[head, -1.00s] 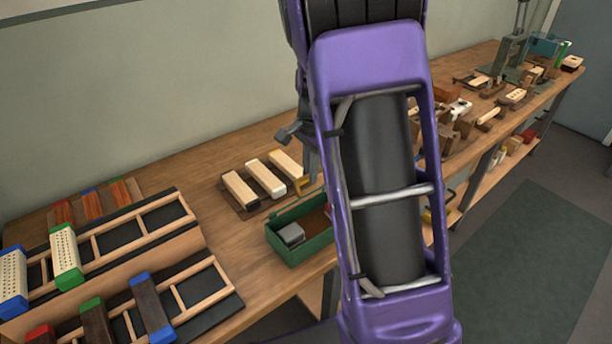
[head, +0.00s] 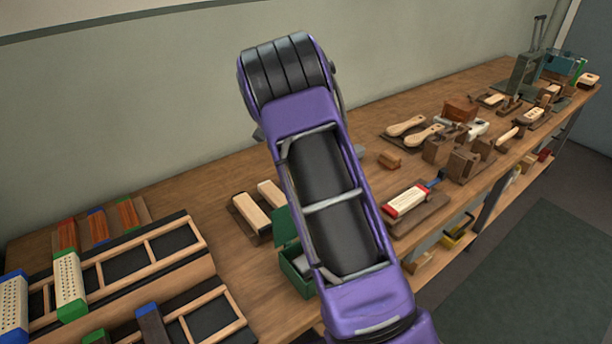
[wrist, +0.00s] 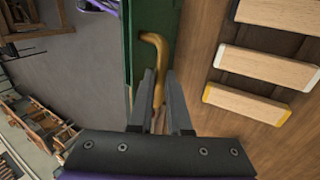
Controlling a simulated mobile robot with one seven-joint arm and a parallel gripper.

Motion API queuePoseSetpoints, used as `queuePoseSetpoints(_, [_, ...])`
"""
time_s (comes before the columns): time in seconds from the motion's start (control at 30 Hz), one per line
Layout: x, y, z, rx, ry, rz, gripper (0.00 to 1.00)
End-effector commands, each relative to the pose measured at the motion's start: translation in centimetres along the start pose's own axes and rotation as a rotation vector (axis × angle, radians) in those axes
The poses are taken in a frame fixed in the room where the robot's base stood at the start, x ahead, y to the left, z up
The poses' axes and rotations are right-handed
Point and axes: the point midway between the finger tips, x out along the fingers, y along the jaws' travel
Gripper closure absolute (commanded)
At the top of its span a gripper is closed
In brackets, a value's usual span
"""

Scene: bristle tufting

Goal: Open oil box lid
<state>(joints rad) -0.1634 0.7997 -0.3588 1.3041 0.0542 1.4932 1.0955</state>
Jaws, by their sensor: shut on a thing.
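The oil box (head: 297,275) is a small green box on the bench, partly covered by my arm in the head view. Its green lid (head: 286,228) shows as a raised panel at the back of the box. In the wrist view the lid (wrist: 139,45) is a narrow dark green strip, with a bent golden handle (wrist: 154,42) beside it. My gripper (wrist: 160,76) is shut on this handle, with its fingers on either side. In the head view my arm hides the gripper and handle.
Pale wooden blocks (head: 252,213) lie close behind the box; three show in the wrist view (wrist: 265,67). Wooden racks with brush blocks (head: 150,250) stand at left. A red-ended brush (head: 405,201) and several tools lie at right.

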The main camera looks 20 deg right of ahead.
Motion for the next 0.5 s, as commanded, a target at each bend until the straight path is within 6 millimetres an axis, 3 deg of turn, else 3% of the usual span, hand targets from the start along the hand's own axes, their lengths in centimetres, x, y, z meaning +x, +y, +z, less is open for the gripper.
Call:
queuePoseSetpoints(0.47, [0.69, 0.01, 0.37, -0.002, -0.007, 0.009, 1.00])
queuePoseSetpoints(0.5, [0.69, 0.02, 0.37, -0.002, -0.007, 0.009, 0.82])
